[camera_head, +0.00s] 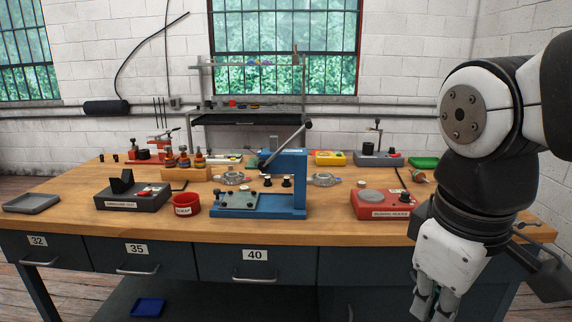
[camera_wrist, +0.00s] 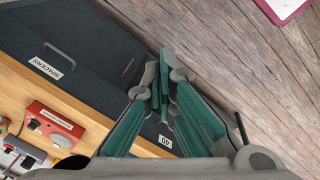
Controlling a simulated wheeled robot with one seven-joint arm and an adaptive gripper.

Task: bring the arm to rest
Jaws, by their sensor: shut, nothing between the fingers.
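My gripper (camera_head: 432,305) hangs pointing down at the lower right of the head view, in front of the bench's front edge. In the wrist view my gripper (camera_wrist: 165,92) shows its green-padded fingers with the tips together and nothing between them. My white and black arm (camera_head: 480,130) is bent down along the right side of the head view and hides the bench's right part. The fingertips are cut near the bottom edge of the head view.
The wooden bench (camera_head: 330,228) carries a blue press (camera_head: 288,180), a red bearing heater (camera_head: 383,203), a red scrap cup (camera_head: 186,206) and a grey tray (camera_head: 31,203). A blue bin (camera_head: 148,306) sits low beneath. The wooden floor (camera_wrist: 235,55) is clear beside my gripper.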

